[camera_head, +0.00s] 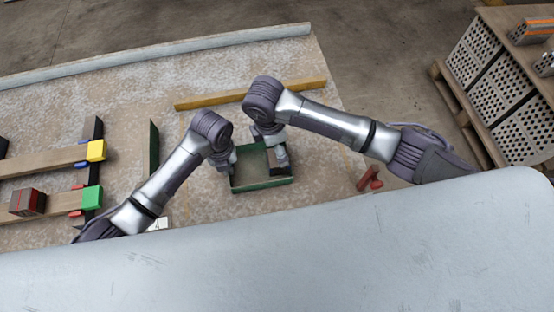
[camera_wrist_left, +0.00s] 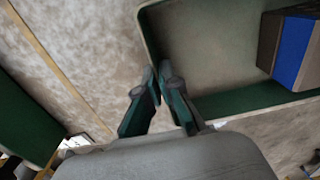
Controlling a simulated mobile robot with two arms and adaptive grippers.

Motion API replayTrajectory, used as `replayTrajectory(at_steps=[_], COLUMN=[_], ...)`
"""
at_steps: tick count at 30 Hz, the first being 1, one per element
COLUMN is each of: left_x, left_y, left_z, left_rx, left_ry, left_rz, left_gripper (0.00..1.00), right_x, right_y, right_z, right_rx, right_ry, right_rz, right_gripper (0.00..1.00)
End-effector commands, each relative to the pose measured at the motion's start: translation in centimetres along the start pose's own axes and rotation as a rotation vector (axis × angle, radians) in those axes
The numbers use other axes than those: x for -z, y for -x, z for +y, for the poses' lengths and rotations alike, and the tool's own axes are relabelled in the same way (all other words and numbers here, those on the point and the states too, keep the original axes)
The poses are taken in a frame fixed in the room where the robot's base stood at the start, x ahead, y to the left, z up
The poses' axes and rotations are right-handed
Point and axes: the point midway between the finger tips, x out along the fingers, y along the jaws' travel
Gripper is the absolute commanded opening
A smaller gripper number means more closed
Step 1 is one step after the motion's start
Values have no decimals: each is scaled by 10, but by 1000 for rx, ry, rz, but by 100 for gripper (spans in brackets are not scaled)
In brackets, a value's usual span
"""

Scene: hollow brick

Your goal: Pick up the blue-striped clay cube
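The blue-striped clay cube (camera_wrist_left: 293,48) is brown with a broad blue band and sits inside a green-walled tray (camera_wrist_left: 240,100), at its right in the left wrist view. My left gripper (camera_wrist_left: 158,72) has its fingertips together over the tray's near-left rim, with nothing seen between them and apart from the cube. In the head view the tray (camera_head: 262,184) lies below both grippers. My left gripper (camera_head: 224,168) is at its left edge. My right gripper (camera_head: 280,160) is over its right part; its fingers are too small to read. The cube is not clearly visible there.
At the left, planks (camera_head: 45,162) carry a red-and-black cube (camera_head: 27,202) and yellow and green clamps (camera_head: 92,197). A yellow bar (camera_head: 250,93) lies behind the tray. A red object (camera_head: 370,180) lies right of it. Perforated bricks (camera_head: 500,85) stand at far right.

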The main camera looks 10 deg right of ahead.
Motion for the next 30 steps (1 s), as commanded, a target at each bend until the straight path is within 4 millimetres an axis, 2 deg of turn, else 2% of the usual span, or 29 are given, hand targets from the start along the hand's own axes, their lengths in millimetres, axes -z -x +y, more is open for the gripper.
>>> replayTrajectory(at_steps=[3,6,14,21,30], left_x=[0,0,0,0,0], left_y=[0,0,0,1,1], left_z=[0,0,0,0,0], left_rx=[1,1,1,1,1], left_ry=[0,0,0,0,0], left_rz=[-1,-1,-1,-1,-1], left_gripper=[0,0,0,0,0], right_x=[1,2,2,4,4], right_y=[-6,-14,-43,-76,-83], right_z=[-1,-1,-4,-5,-5], right_rx=[7,9,10,8,8], right_ry=[-120,-165,-171,-170,-168], right_rz=[-20,-28,-29,-29,-27], right_gripper=[92,92,92,92,92])
